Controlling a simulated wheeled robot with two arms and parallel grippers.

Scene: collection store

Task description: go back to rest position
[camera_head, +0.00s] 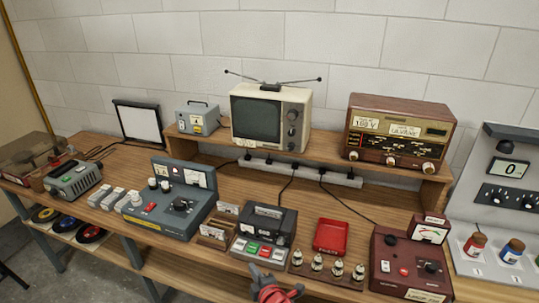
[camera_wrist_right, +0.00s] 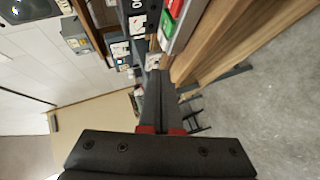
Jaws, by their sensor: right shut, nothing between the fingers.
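My right gripper (camera_head: 258,272) shows at the bottom middle of the head view, dark-tipped with red parts behind. It is in front of the bench's front edge, near the cassette-style unit with coloured buttons (camera_head: 258,250). In the right wrist view the two dark fingers (camera_wrist_right: 158,82) lie together, shut, with nothing between them. I cannot tell the exact gap between the gripper and the bench edge. My left gripper is in neither view.
The wooden bench (camera_head: 130,182) holds a grey control panel (camera_head: 172,208), a red tray (camera_head: 331,236), several small valves (camera_head: 338,268) and a maroon meter box (camera_head: 408,266). A television (camera_head: 270,118) and radio (camera_head: 400,130) stand on the raised shelf. Grey floor (camera_wrist_right: 270,110) is open beside the bench.

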